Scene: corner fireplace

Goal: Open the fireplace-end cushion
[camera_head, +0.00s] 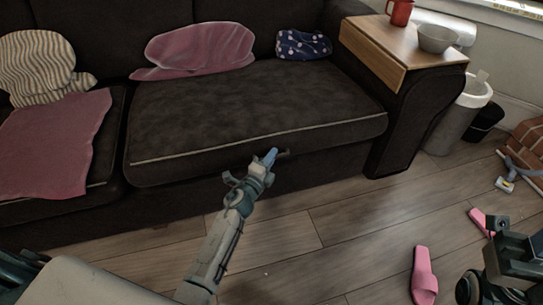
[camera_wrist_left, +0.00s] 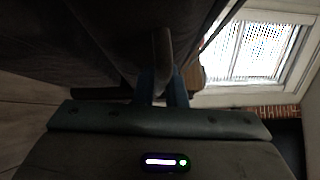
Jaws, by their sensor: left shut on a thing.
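The fireplace-end cushion (camera_head: 255,105) is the dark brown seat cushion on the right of the sofa, with a pale piping line along its front. It lies flat on the seat. A small dark handle (camera_head: 284,154) sticks out at its front lower edge; it also shows in the left wrist view (camera_wrist_left: 163,48). My left gripper (camera_head: 271,157) has its blue fingertips shut on this handle, and the fingers (camera_wrist_left: 162,86) show at its end in the wrist view. Dark parts of my right arm show at the lower right; its fingertips cannot be made out.
A wooden armrest tray (camera_head: 385,50) holds a red mug (camera_head: 400,12) and a bowl (camera_head: 437,38). A bin (camera_head: 457,120) and pink slippers (camera_head: 424,275) are on the right.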

